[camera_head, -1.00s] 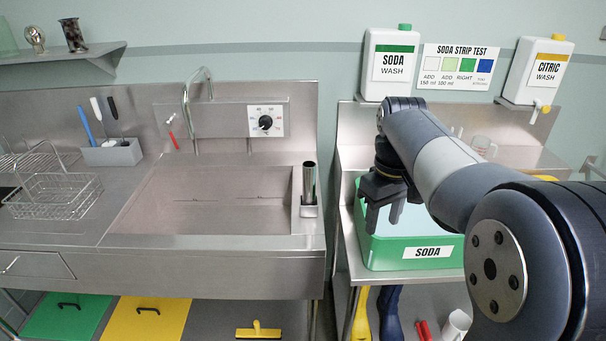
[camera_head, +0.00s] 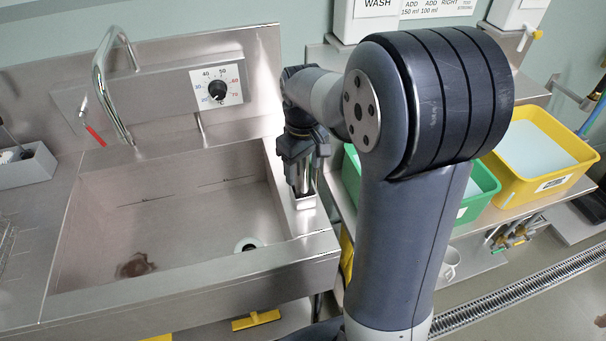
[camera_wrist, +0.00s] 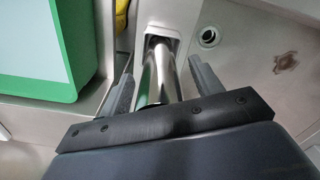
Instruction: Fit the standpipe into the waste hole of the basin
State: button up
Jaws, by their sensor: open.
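The standpipe, a shiny steel tube (camera_wrist: 158,72), stands in a small square holder (camera_head: 305,201) on the basin's right rim. My gripper (camera_wrist: 160,62) is open, with one finger on each side of the tube. In the head view my gripper (camera_head: 302,172) is above the holder and hides most of the tube. The steel basin (camera_head: 170,215) is empty of water. Its waste hole (camera_head: 248,244) is a dark opening with a pale ring in the floor near the front right. The hole also shows in the wrist view (camera_wrist: 209,37).
A brown stain (camera_head: 135,265) marks the basin floor at front left. The tap (camera_head: 112,85) and temperature dial (camera_head: 218,90) are behind the basin. A green tub (camera_head: 484,190) and yellow tub (camera_head: 545,160) stand on the right. The space over the basin is clear.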

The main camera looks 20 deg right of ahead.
jog(key=shift+f, duration=0.1)
jog(key=shift+c, duration=0.3)
jog(key=c, duration=1.1)
